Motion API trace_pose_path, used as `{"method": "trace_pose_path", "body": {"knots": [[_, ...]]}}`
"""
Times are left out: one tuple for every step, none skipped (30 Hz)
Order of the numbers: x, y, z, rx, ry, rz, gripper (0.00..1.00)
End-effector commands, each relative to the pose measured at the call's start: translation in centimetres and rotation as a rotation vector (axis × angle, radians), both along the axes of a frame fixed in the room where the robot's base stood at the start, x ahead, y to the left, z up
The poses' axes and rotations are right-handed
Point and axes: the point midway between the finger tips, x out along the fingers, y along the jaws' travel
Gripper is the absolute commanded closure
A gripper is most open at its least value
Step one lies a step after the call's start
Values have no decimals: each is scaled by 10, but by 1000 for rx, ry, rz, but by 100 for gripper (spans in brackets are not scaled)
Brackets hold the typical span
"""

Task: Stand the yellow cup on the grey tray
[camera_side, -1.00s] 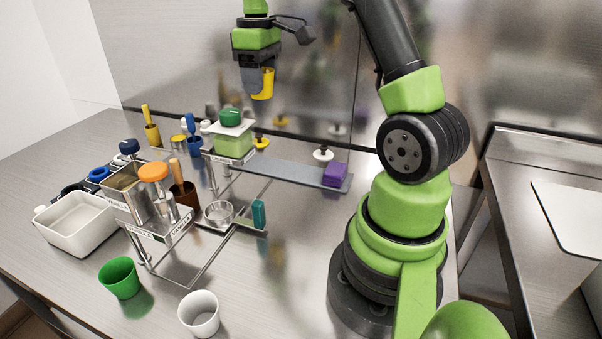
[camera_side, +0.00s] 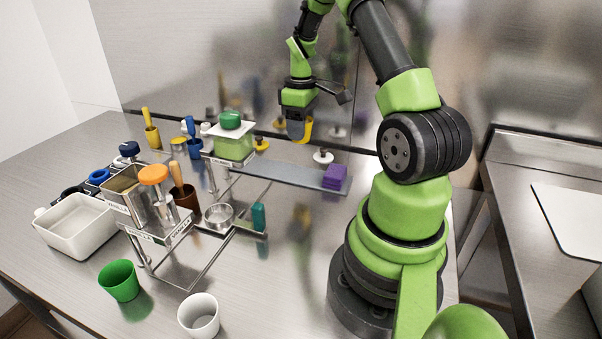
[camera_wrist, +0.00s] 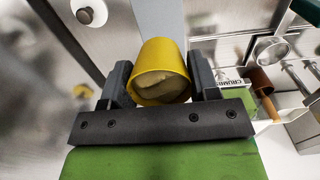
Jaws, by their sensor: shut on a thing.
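The yellow cup (camera_side: 308,133) is between the fingers of my gripper (camera_side: 298,130), which is shut on it. In the side view a finger hides much of the cup, so its tilt is hard to judge. The wrist view shows the cup (camera_wrist: 163,50) with its open mouth toward the camera and something beige inside. The grey tray (camera_side: 280,173) is a long flat strip along the back of the counter. The cup appears to be in the air above it. Part of the tray (camera_wrist: 160,14) shows beyond the cup in the wrist view.
A purple block (camera_side: 335,177) sits on the tray's right end. A green-lidded container (camera_side: 233,140) stands near its left end. A green cup (camera_side: 119,280) and a white cup (camera_side: 199,316) stand in front.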

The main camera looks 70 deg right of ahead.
Motion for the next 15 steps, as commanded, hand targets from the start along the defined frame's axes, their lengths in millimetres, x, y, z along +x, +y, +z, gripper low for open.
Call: {"method": "trace_pose_path", "body": {"knots": [[-1,1,-10,4,4,1,68],[-1,1,-17,5,5,1,68],[-1,1,-25,6,5,0,68],[-1,1,-31,6,5,-1,68],[-1,1,-36,5,5,0,68],[-1,1,-43,4,4,1,68],[-1,1,-47,4,4,1,68],[-1,1,-50,4,3,0,68],[0,1,-54,3,2,-1,68],[0,1,-56,3,2,-1,68],[0,1,-59,2,2,-1,68],[0,1,-64,2,2,0,68],[-1,1,-69,3,3,0,68],[-1,1,-73,3,3,0,68],[-1,1,-80,4,3,1,68]]}}
